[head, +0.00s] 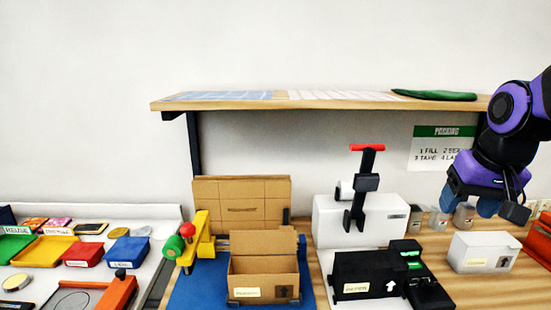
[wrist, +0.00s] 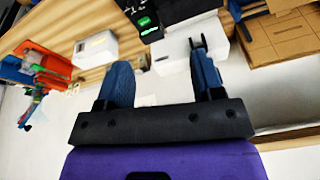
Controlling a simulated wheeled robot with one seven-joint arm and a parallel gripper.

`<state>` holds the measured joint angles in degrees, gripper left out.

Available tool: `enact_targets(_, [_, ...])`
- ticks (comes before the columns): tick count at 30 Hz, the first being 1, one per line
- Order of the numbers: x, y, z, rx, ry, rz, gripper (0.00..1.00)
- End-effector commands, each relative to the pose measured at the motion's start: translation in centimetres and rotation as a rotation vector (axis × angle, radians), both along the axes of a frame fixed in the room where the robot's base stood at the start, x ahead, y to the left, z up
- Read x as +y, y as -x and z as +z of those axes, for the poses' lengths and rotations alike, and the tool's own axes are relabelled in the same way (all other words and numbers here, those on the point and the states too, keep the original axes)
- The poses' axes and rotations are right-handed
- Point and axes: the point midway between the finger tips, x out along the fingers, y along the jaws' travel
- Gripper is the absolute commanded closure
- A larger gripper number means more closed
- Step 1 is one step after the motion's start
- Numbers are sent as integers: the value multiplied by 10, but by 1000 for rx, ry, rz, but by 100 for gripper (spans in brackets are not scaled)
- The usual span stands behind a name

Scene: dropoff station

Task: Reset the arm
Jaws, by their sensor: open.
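My gripper (head: 487,206) is at the right of the head view, on my purple and black arm, raised above the right part of the wooden table. In the wrist view my gripper (wrist: 162,82) shows its two blue fingers spread apart, with nothing between them. The fingers point away from the purple wrist. In the head view a white box (head: 482,252) stands below my gripper. Several small grey cups stand close to it, and I cannot tell how near the fingers are to them.
An open cardboard box (head: 264,277) stands on a blue mat (head: 198,287). A black box (head: 367,275) and a white unit with a red-handled device (head: 366,182) stand right of it. Coloured trays (head: 43,251) lie at the left. A wooden shelf (head: 320,101) spans above.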

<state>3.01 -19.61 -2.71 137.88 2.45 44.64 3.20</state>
Motion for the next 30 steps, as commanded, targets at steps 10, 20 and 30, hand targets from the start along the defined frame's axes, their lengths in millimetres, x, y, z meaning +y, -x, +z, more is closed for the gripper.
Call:
enact_targets(10, [23, 84, 36, -118, 53, 120, 39])
enact_targets(20, [29, 118, 41, -161, 82, 164, 39])
enact_targets(30, [29, 118, 41, -161, 82, 164, 39])
